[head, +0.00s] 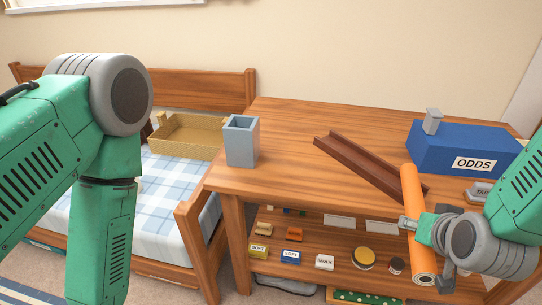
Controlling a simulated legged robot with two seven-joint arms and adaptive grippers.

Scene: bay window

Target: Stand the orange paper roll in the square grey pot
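The square grey pot (241,150) stands upright on the wooden table near its left end, its open top facing up; it looks empty as far as I can see inside. The orange paper roll (411,190) is at the right, in front of the table's front edge, long and slightly tilted from upright, with its hollow lower end toward me. My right gripper (418,236) is closed around the roll at about its middle, partly covering it. The roll is well to the right of the pot. My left arm runs down out of the picture, and its gripper is not in view.
A brown trough (360,164) lies diagonally between pot and roll. A blue ODDS box (440,152) with a small grey piece on it stands at the right back. A grey tape block (480,192) is right of the roll. A shelf (335,245) below holds several small items.

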